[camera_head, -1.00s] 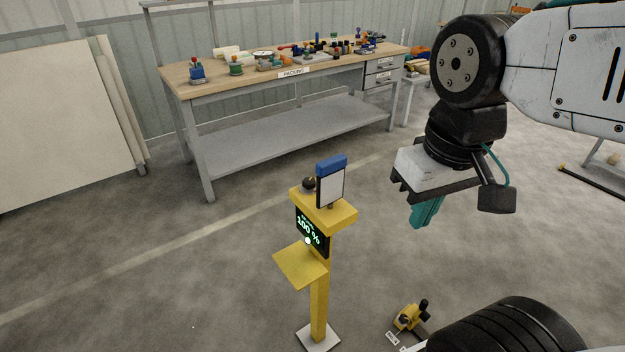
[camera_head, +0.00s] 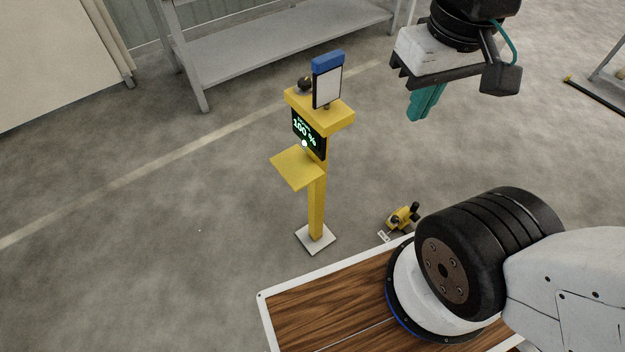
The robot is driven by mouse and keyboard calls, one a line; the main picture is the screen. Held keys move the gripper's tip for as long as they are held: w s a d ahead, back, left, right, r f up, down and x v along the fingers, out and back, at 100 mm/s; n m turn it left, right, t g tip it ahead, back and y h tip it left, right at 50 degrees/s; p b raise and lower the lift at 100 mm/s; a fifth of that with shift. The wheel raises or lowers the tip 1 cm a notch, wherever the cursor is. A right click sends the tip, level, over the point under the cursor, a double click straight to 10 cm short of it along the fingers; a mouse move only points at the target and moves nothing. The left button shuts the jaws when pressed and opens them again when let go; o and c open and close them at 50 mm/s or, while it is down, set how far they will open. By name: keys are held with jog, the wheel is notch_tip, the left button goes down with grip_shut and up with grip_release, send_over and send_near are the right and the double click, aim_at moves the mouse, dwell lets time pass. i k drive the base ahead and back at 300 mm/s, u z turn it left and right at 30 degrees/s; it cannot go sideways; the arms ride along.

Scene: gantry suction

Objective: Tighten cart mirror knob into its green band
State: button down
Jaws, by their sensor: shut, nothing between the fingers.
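My gripper (camera_head: 420,112) has teal fingers, shut and empty. It points down at the upper right, in the air, apart from everything in the picture. A small yellow fixture (camera_head: 399,219) with a black knob (camera_head: 414,208) and a white label shows low in the middle, just beyond the wooden deck's far edge. The label is too small to read. I cannot tell whether this is the cart mirror knob. No green band can be made out on it. A yellow post (camera_head: 317,205) stands left of it, with a screen (camera_head: 309,132) reading 100 % in green.
The post carries a blue-topped pale panel (camera_head: 327,85), a dark round part (camera_head: 304,84) and a yellow shelf (camera_head: 297,168). A grey workbench (camera_head: 270,45) stands behind, and pale boards (camera_head: 55,60) lean at the left. The floor around the post is clear.

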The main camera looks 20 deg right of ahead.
aim_at(303, 83)
jog(key=u, duration=0.5)
jog(key=k, duration=0.6)
jog(key=u, duration=0.95)
jog(key=i, duration=0.8)
jog(key=z, duration=0.5)
jog(key=i, duration=0.75)
jog(key=z, duration=0.6)
